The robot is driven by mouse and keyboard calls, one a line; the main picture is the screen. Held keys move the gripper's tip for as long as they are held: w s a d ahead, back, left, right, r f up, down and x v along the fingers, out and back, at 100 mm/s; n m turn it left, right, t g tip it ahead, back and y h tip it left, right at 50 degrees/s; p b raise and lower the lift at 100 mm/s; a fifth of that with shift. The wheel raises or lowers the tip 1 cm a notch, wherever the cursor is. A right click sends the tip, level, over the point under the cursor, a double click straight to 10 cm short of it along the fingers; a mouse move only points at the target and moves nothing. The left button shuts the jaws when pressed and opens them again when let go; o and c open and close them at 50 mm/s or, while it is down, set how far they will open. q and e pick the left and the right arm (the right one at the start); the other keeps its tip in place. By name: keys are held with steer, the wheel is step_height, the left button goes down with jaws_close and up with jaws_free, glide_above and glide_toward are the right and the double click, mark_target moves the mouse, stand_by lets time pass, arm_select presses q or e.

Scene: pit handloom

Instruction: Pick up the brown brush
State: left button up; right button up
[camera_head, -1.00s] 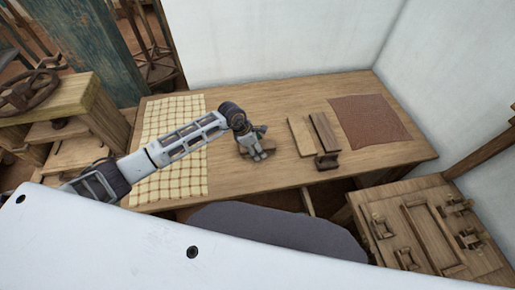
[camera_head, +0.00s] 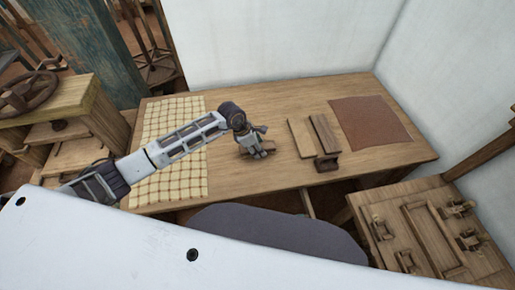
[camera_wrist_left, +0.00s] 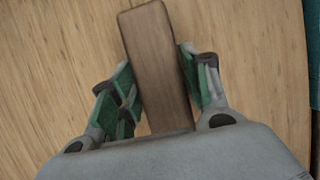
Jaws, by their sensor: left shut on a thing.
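The brown brush (camera_wrist_left: 158,65) is a long brown block in the left wrist view, lying between the fingers of my left gripper (camera_wrist_left: 160,90). The green-padded fingers are closed on its two sides. Its lower end is hidden by the gripper body. In the head view my left gripper (camera_head: 257,151) is over the middle of the wooden table, and a small end of the brush (camera_head: 269,146) shows beside it. I cannot tell whether the brush is clear of the table top. My right gripper is not in view.
On the table (camera_head: 230,185), a yellow checked cloth (camera_head: 170,118) lies left and a brown cloth (camera_head: 369,121) lies right. A wooden bench (camera_head: 390,205) stands at the right front.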

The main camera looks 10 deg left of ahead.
arm_select(q)
steer(key=shift+r+b, duration=0.6)
steer(key=shift+r, duration=4.2)
steer(key=o, duration=0.5)
steer(key=c, duration=0.4)
steer(key=shift+o, duration=0.2)
steer(key=shift+a, duration=0.15)
